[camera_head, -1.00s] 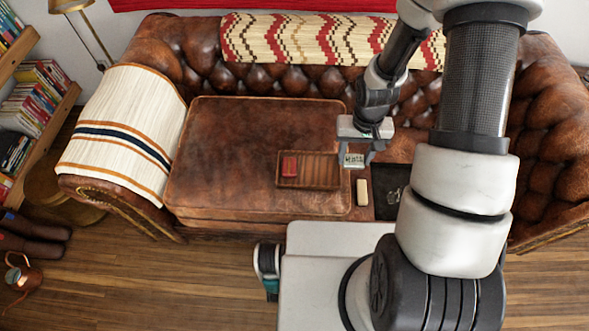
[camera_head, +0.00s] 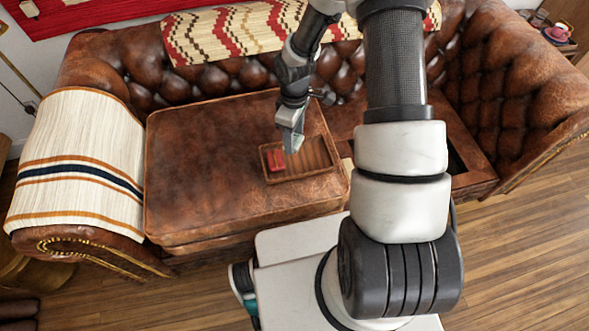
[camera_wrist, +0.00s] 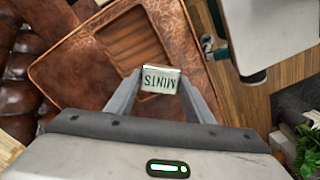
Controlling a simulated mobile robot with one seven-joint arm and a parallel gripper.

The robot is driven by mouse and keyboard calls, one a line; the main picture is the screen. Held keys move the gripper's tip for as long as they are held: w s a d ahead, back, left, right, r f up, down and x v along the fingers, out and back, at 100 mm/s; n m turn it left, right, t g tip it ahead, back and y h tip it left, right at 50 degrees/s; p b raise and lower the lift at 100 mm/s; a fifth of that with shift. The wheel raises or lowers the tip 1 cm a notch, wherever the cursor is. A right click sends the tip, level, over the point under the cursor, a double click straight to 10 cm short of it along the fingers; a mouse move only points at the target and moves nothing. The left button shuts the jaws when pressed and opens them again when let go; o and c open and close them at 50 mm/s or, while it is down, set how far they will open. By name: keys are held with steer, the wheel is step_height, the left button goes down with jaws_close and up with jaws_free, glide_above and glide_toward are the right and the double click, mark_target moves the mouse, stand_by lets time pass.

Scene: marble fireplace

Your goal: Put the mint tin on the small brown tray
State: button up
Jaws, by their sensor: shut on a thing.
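My gripper (camera_head: 291,143) is shut on the mint tin (camera_wrist: 160,79), a small pale tin with the word MINTS, held between the fingertips in the wrist view. In the head view the gripper hides most or all of the tin. The small brown tray (camera_head: 318,154), slatted inside, lies on the leather seat cushion. The gripper appears over the tray in the head view; its height above it is hard to tell. In the wrist view the tray (camera_wrist: 131,40) lies beyond the tin.
The large brown cushion (camera_head: 210,165) is clear around the tray. A striped blanket (camera_head: 82,165) covers the left sofa arm. The tufted backrest (camera_head: 130,75) rises behind.

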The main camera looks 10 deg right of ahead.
steer(key=w+f+n+b, duration=0.4)
steer(key=f+n, duration=0.1)
steer(key=n, duration=0.1)
steer(key=n+b, duration=0.1)
steer(key=b, duration=0.2)
glide_toward(293, 160)
step_height(293, 160, down, 6)
steer(key=shift+s+a+r, duration=0.1)
steer(key=shift+s+a, duration=0.05)
steer(key=o, duration=1)
